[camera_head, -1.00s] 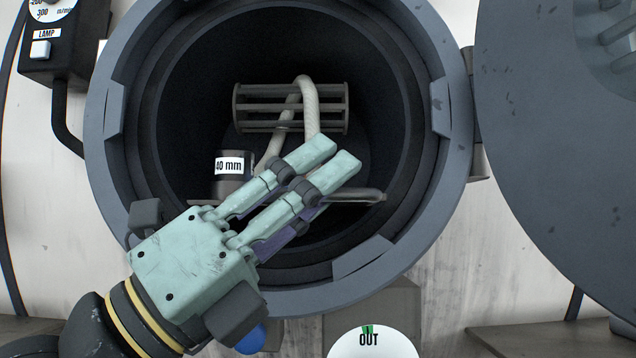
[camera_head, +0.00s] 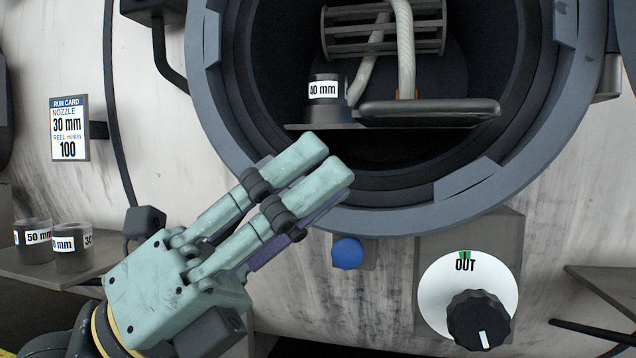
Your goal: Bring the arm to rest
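My gripper (camera_head: 326,160) is in front of the machine, below and left of the round opening. Its two teal fingers lie side by side and point up and right, their tips over the lower left of the opening's rim in the picture. Purple parts show behind the fingers. I see nothing held, but the far side of the fingers is hidden, so I cannot tell whether it is open or shut.
The open vessel (camera_head: 212,105) holds a "40 mm" nozzle (camera_head: 324,103), a reel (camera_head: 385,45) and a pale rope (camera_head: 404,50). A black knob (camera_head: 482,318), an "OUT" dial (camera_head: 437,290) and a blue button (camera_head: 347,253) sit below. Nozzle cups (camera_head: 72,260) stand on the left shelf.

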